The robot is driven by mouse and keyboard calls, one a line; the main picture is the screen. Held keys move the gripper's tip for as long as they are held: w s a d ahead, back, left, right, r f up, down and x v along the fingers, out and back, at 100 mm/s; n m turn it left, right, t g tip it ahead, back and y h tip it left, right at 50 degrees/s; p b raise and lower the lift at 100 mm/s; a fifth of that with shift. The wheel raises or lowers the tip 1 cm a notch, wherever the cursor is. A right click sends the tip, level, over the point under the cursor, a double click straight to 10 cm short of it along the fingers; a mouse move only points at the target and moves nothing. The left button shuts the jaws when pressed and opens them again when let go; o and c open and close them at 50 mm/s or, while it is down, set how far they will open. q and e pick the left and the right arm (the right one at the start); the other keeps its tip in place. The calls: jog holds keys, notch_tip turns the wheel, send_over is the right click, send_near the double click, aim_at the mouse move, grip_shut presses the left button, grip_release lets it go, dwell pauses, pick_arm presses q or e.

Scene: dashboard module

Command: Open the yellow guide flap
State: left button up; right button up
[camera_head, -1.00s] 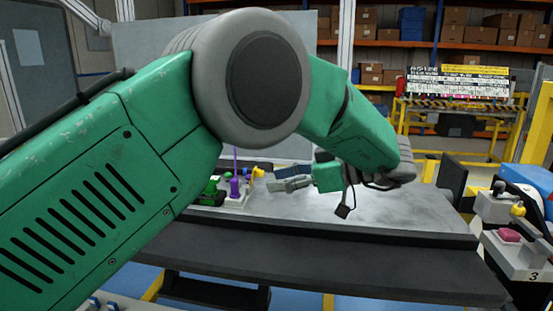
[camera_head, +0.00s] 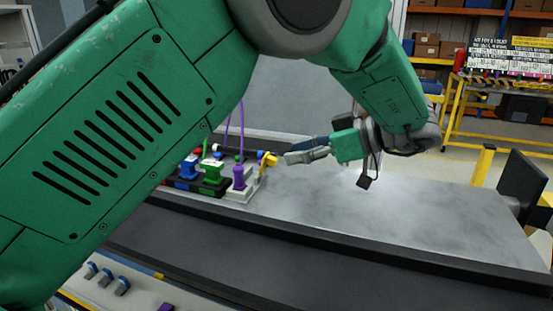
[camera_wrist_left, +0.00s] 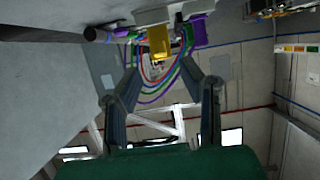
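The yellow guide flap (camera_head: 268,158) is a small yellow piece at the right end of the dashboard module on the grey table. In the left wrist view the yellow piece (camera_wrist_left: 159,40) lies just beyond the fingertips, roughly between them. My left gripper (camera_head: 290,157) points left at it from the right, low over the table. In the left wrist view its two fingers (camera_wrist_left: 160,68) are spread apart with nothing between them. I cannot tell whether a fingertip touches the flap. My right gripper is not in view.
Purple (camera_head: 238,177), green (camera_head: 212,171) and blue (camera_head: 188,167) connectors with cables stand left of the flap. My green left arm hides part of the module and table. The grey tabletop (camera_head: 420,205) is clear to the right. A dark monitor-like panel (camera_head: 523,185) stands at the far right.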

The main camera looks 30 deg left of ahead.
aim_at(268, 156)
pick_arm(q)
jog(key=x, duration=0.6)
jog(key=shift+a, duration=0.2)
jog(key=shift+d, duration=0.1)
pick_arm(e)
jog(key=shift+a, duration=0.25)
pick_arm(q)
jog(key=shift+d+r, duration=0.1)
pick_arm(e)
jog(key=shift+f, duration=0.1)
pick_arm(q)
jog(key=shift+d, duration=0.1)
grip_shut()
jog(key=h+p, duration=0.1)
jog(key=p, duration=0.3)
jog(key=shift+s+a+r+h, duration=0.15)
jog(key=shift+a+r+h, duration=0.25)
jog(key=shift+a+f+p, duration=0.1)
jog(key=shift+f+p, duration=0.05)
jog(key=shift+p, duration=0.2)
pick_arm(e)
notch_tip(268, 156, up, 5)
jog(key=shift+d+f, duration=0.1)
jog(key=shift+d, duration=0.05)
